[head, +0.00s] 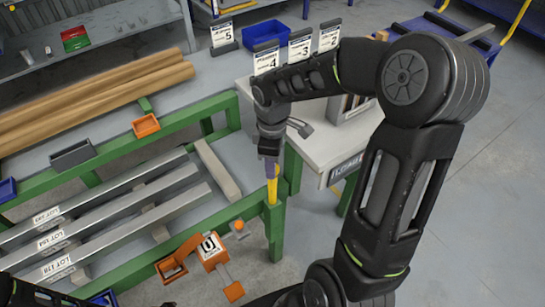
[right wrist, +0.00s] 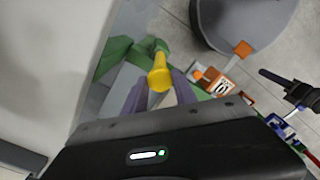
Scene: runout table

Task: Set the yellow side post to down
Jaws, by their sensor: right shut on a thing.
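The yellow side post (head: 272,188) stands upright at the near right corner of the green runout table (head: 276,236), with a length of it showing above the green frame. My right gripper (head: 269,150) comes down on it from above and is shut on its upper part. In the right wrist view the post's round yellow head (right wrist: 160,78) lies between the two purple-grey fingers (right wrist: 157,94).
Grey bars (head: 125,220) with lot labels lie across the table beside the post. An orange-and-white block (head: 211,250) is at the near edge. A white side table (head: 310,150) with numbered cards stands just behind my right gripper. Open floor lies at the right.

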